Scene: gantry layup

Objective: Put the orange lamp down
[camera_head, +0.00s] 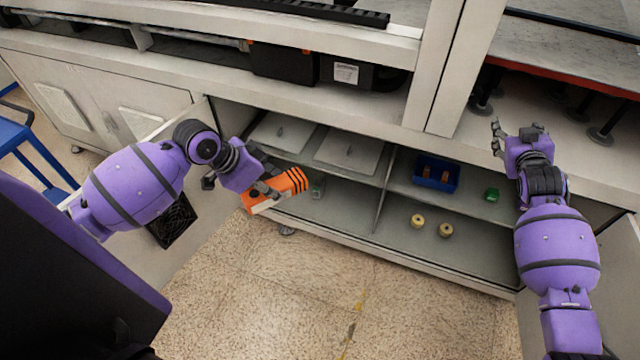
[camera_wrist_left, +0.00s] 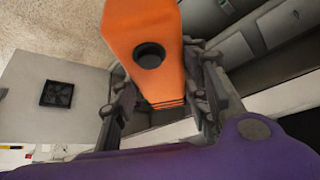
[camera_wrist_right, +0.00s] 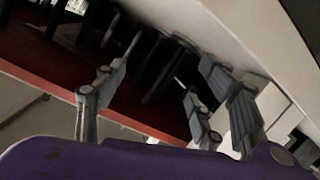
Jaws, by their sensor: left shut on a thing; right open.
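The orange lamp (camera_head: 284,188) is a boxy orange body with dark stripes at one end and a pale underside. My left gripper (camera_head: 268,190) is shut on it and holds it in front of the open cabinet's left part. In the left wrist view the lamp (camera_wrist_left: 146,40) sits between the two fingers of my left gripper (camera_wrist_left: 160,95), with a round black knob facing the camera. My right gripper (camera_head: 497,138) is open and empty, raised near the worktop at the right. Its spread fingers also show in the right wrist view (camera_wrist_right: 165,95).
The open cabinet has a shelf (camera_head: 398,178) and a lower floor (camera_head: 460,262). A blue bin (camera_head: 437,173) with orange items and a green object (camera_head: 492,194) stand on the right shelf. Two yellowish rolls (camera_head: 445,230) stand below. A blue cart (camera_head: 18,140) is at far left.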

